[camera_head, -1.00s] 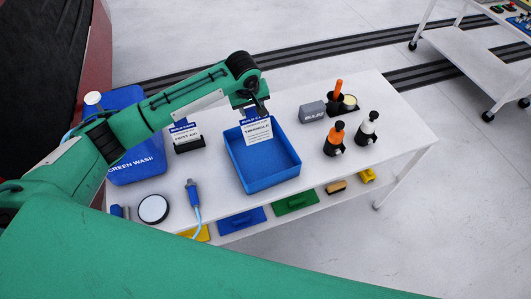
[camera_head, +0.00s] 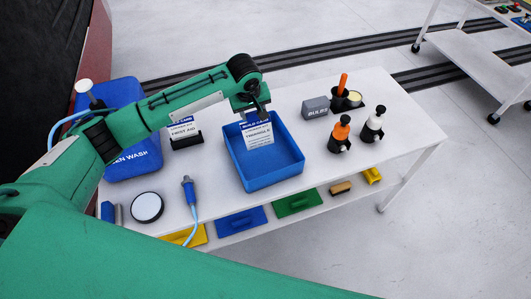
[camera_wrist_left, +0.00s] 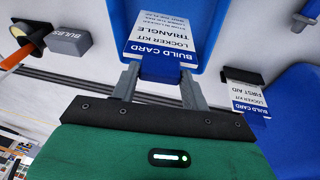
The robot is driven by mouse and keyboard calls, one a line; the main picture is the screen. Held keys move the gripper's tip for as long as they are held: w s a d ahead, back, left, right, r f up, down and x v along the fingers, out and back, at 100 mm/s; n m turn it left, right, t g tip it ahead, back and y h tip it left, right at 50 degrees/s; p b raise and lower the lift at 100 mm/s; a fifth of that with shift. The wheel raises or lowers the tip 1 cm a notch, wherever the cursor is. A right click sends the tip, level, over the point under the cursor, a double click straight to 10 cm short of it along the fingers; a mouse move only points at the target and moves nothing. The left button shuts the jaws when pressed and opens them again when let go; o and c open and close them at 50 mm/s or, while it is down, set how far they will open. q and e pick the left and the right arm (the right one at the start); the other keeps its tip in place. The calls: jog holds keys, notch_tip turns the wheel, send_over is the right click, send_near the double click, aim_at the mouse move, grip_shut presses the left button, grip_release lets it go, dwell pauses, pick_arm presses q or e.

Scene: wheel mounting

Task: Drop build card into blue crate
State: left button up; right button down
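The white build card (camera_head: 257,137) with a blue heading reads "TRIANGLE". It shows within the outline of the blue crate (camera_head: 272,180), near its back wall. I cannot tell whether it touches the crate. In the left wrist view the card (camera_wrist_left: 158,30) lies beyond the fingertips, in front of the blue crate (camera_wrist_left: 205,40). My left gripper (camera_head: 252,112) is above the crate's back edge. My right gripper is out of view.
A "FIRST AID" card (camera_head: 184,131) stands in a black holder left of the crate. A grey "BULBS" box (camera_head: 316,107), an orange-topped bottle (camera_head: 340,133) and a white-topped bottle (camera_head: 373,124) stand to the right. A blue screen wash container (camera_head: 130,165) is at left.

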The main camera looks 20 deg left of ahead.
pick_arm(q)
jog(key=o, duration=0.4)
jog(key=shift+o, duration=0.2)
jog(key=shift+s+r, duration=0.1)
jog(key=shift+r, duration=0.2)
jog(key=b+v, duration=0.3)
jog(key=v, duration=1)
jog(key=shift+s, duration=0.1)
